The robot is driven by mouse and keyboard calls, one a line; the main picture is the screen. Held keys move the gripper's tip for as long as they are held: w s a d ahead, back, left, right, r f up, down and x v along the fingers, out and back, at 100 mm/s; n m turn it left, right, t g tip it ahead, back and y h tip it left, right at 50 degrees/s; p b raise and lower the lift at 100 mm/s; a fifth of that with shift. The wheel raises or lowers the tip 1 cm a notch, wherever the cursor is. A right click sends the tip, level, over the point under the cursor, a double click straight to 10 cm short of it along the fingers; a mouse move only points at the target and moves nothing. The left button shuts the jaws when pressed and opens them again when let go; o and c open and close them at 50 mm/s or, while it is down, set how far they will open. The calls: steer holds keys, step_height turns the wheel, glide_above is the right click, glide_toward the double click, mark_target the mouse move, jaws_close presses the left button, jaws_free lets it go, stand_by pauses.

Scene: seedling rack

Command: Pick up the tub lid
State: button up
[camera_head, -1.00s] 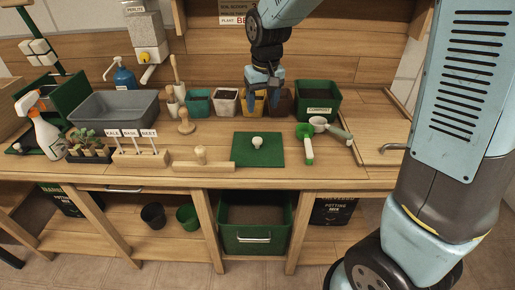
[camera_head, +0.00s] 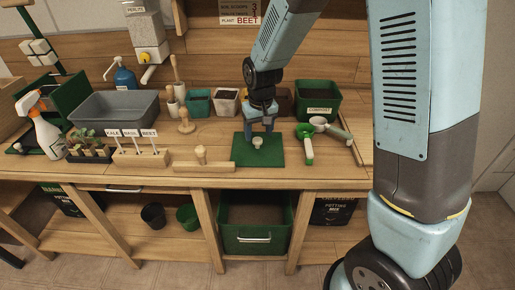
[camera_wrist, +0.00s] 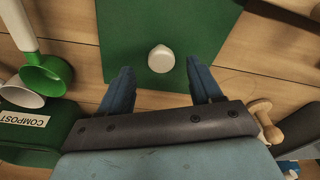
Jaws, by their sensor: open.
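The tub lid (camera_head: 240,158) is a flat green square with a pale round knob (camera_head: 257,143) in its middle. It lies on the wooden bench, and it also fills the top of the wrist view (camera_wrist: 125,30). My gripper (camera_head: 261,130) is above the lid, close to the knob. In the wrist view my gripper (camera_wrist: 160,82) has its two blue fingers spread wide apart, with nothing between them. The knob (camera_wrist: 161,59) shows just beyond the fingertips, roughly midway between their lines. The exact height of the fingertips over the lid is hard to tell.
Right of the lid lie a green-and-white scoop (camera_head: 307,146) and another scoop (camera_head: 337,131). The compost tub (camera_head: 319,101) and small pots stand behind. A wooden tamper (camera_head: 201,158) lies left. A grey tray (camera_head: 115,110) sits further left. An open green bin (camera_head: 256,238) is below the bench.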

mark_target(257, 139)
steer(key=shift+w+a+f, duration=0.1)
steer(key=shift+f, duration=1.4)
steer(key=shift+c, duration=0.5)
steer(key=c, duration=1)
